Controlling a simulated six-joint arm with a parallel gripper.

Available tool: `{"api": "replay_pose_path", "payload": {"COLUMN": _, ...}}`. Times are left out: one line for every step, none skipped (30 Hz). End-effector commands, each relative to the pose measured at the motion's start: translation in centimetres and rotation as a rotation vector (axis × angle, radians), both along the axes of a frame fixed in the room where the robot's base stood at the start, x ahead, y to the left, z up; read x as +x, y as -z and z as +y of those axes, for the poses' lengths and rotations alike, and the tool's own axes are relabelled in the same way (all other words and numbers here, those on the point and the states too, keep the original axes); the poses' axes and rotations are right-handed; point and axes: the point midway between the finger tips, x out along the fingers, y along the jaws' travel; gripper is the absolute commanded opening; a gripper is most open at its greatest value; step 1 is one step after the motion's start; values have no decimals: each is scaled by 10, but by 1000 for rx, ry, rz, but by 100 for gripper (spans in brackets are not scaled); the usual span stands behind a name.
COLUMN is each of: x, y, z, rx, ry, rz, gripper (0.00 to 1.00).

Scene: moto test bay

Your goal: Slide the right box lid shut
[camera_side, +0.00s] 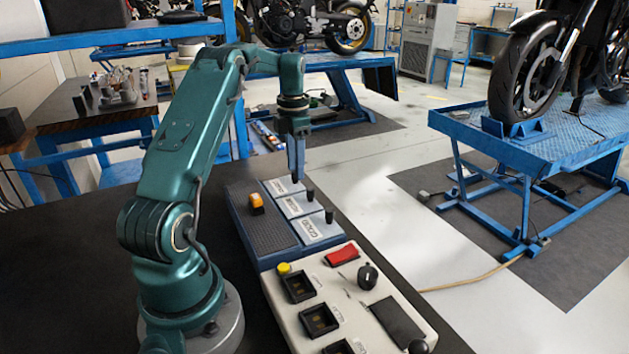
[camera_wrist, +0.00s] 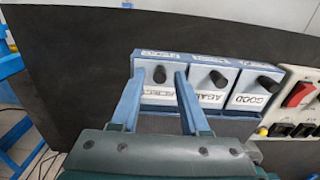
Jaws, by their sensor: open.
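A blue box unit (camera_side: 262,262) has three pale lids in a row, each with a white label and a black knob. In the wrist view the right lid (camera_wrist: 244,91) is labelled GOOD and has its knob (camera_wrist: 265,84) near the control panel. The middle lid (camera_wrist: 208,86) is labelled AGAIN. My gripper (camera_wrist: 159,75) is open at the left lid, its fingers apart on either side of that lid's knob (camera_wrist: 159,74); I cannot tell whether they touch it. In the side view my gripper (camera_side: 296,178) points down over the far lid. How far each lid is open is unclear.
A cream control panel (camera_side: 345,310) with a red rocker switch (camera_side: 342,254) and a black dial (camera_side: 367,276) adjoins the near end. The dark tabletop (camera_wrist: 75,80) is clear left of the unit in the wrist view.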

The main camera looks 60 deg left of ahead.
Motion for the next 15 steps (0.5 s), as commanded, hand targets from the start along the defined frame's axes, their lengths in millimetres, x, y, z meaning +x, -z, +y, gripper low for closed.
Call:
{"api": "replay_pose_path", "payload": {"x": 0, "y": -5, "z": 1, "rx": 3, "ry": 0, "rz": -2, "gripper": 45}}
{"api": "replay_pose_path", "payload": {"x": 0, "y": -9, "z": 1, "rx": 3, "ry": 0, "rz": -3, "gripper": 45}}
{"api": "replay_pose_path", "payload": {"x": 0, "y": -12, "z": 1, "rx": 3, "ry": 0, "rz": -2, "gripper": 45}}
{"api": "replay_pose_path", "payload": {"x": 0, "y": -15, "z": 1, "rx": 4, "ry": 0, "rz": -3, "gripper": 45}}
{"api": "replay_pose_path", "payload": {"x": 0, "y": -18, "z": 0, "rx": 3, "ry": 0, "rz": -2, "gripper": 45}}
{"api": "replay_pose_path", "payload": {"x": 0, "y": -22, "z": 1, "rx": 4, "ry": 0, "rz": -3, "gripper": 45}}
{"api": "replay_pose_path", "payload": {"x": 0, "y": -25, "z": 1, "rx": 3, "ry": 0, "rz": -2, "gripper": 45}}
{"api": "replay_pose_path", "payload": {"x": 0, "y": -28, "z": 1, "rx": 3, "ry": 0, "rz": -2, "gripper": 45}}
{"api": "replay_pose_path", "payload": {"x": 0, "y": -32, "z": 1, "rx": 3, "ry": 0, "rz": -2, "gripper": 45}}
{"api": "replay_pose_path", "payload": {"x": 0, "y": -34, "z": 1, "rx": 3, "ry": 0, "rz": -2, "gripper": 45}}
{"api": "replay_pose_path", "payload": {"x": 0, "y": -37, "z": 1, "rx": 3, "ry": 0, "rz": -2, "gripper": 45}}
{"api": "replay_pose_path", "payload": {"x": 0, "y": -41, "z": 0, "rx": 3, "ry": 0, "rz": -2, "gripper": 45}}
{"api": "replay_pose_path", "payload": {"x": 0, "y": -44, "z": 0, "rx": 3, "ry": 0, "rz": -2, "gripper": 45}}
{"api": "replay_pose_path", "payload": {"x": 0, "y": -47, "z": 1, "rx": 3, "ry": 0, "rz": -2, "gripper": 45}}
{"api": "replay_pose_path", "payload": {"x": 0, "y": -50, "z": 1, "rx": 3, "ry": 0, "rz": -2, "gripper": 45}}
